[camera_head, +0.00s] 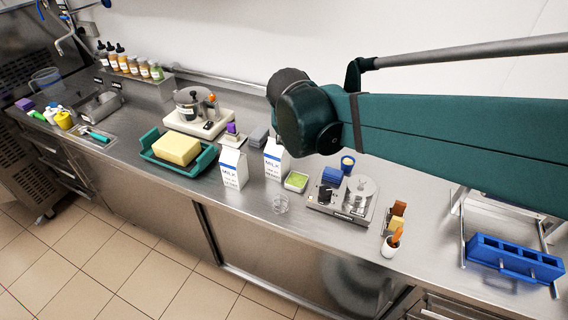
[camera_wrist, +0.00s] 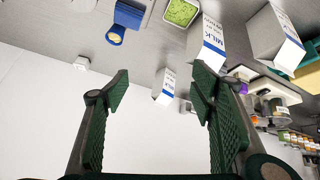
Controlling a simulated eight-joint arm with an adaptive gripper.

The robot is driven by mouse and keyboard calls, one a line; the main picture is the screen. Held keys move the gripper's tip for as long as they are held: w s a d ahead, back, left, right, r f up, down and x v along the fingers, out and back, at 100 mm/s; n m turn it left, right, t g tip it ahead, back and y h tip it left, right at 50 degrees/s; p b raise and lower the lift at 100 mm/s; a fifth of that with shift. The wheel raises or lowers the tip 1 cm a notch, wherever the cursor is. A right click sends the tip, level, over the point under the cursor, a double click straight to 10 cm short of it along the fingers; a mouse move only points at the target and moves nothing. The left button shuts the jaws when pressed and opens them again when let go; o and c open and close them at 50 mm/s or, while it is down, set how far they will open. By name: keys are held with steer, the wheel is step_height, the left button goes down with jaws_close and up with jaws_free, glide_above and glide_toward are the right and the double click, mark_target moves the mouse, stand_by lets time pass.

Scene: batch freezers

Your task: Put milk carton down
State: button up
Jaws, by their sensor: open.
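Two white milk cartons with blue bands stand upright on the steel counter in the head view: a front one (camera_head: 233,168) and one to its right (camera_head: 276,158), partly behind my arm. In the wrist view, two larger-looking cartons show at the top, one near the middle (camera_wrist: 208,42) and one at the right (camera_wrist: 274,38). A third, smaller-looking carton (camera_wrist: 165,87) shows between my fingertips, with gaps on both sides; its distance is unclear. My gripper (camera_wrist: 160,90) is open, its fingers touching nothing visible. In the head view my arm hides it.
A green tray (camera_head: 150,158) with a yellow block stands left of the cartons. A blue rack (camera_head: 515,258) is at far right. Bare counter lies along the front edge.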

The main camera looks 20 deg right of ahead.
steer(key=s+a+f+n+y, duration=0.1)
steer(key=s+a, duration=0.3)
steer(key=s, duration=0.4)
steer(key=s+a+f+n+t+y, duration=0.1)
steer(key=s+a+n+y, duration=0.2)
steer(key=s, duration=0.5)
steer(key=shift+a+f, duration=0.3)
steer(key=shift+a, duration=0.15)
steer(key=shift+o, duration=0.6)
steer(key=shift+r, duration=0.1)
stand_by(0.3)
steer(key=shift+r, duration=2.5)
steer(key=w+d+r+m+g+h+p, duration=0.1)
steer(key=w+r+m+p, duration=0.1)
steer(key=w, duration=0.6)
steer(key=w+d+r+m+g+p, duration=0.1)
steer(key=w+r+m+p, duration=0.15)
steer(key=w, duration=0.45)
steer(key=m+g+h+p, duration=0.2)
steer(key=m+p, duration=0.1)
steer(key=m, duration=0.2)
glide_above(276, 143)
step_height(276, 143, down, 5)
steer(key=f, duration=1.1)
steer(key=shift+s+a+f, duration=0.15)
steer(key=shift+a+f, duration=0.05)
steer(key=shift+f, duration=0.2)
